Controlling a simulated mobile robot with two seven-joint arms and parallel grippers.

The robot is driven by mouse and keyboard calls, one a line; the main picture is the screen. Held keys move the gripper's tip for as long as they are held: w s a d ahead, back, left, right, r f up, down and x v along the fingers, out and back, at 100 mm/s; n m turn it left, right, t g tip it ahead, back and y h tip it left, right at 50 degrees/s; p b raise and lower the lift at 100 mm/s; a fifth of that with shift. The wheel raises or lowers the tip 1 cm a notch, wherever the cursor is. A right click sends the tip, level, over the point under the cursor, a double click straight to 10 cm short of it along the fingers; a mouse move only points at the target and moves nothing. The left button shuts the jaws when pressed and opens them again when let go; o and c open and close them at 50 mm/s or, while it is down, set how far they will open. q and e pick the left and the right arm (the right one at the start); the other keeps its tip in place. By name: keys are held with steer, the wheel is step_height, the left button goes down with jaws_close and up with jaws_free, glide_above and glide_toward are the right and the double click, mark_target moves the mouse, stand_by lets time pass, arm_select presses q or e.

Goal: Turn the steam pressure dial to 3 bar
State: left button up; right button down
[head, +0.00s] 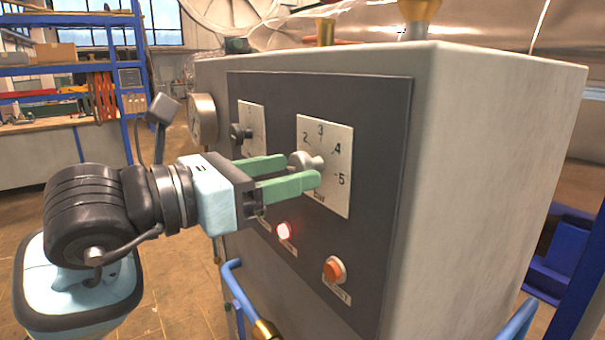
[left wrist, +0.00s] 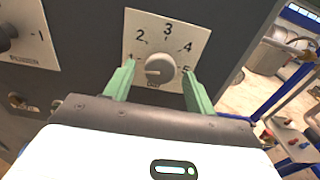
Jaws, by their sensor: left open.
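The steam pressure dial is a grey knob (head: 307,162) on a white plate marked 2 to 5 and "bar", on the dark front panel. In the left wrist view the knob (left wrist: 159,70) sits below the 3. Its raised bar looks roughly level there, but I cannot tell its exact reading. My left gripper (head: 302,171) is open, with one green finger on each side of the knob. The left wrist view shows a gap between the knob and each finger of this gripper (left wrist: 158,72). My right gripper is not in view.
A second plate with a dark knob (head: 240,132) is left of the dial. A round gauge (head: 203,119) is on the cabinet's left side. A blue rail (head: 240,292) runs in front.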

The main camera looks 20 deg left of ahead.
arm_select(q)
steer(key=shift+x, duration=1.45)
steer(key=c, duration=0.9)
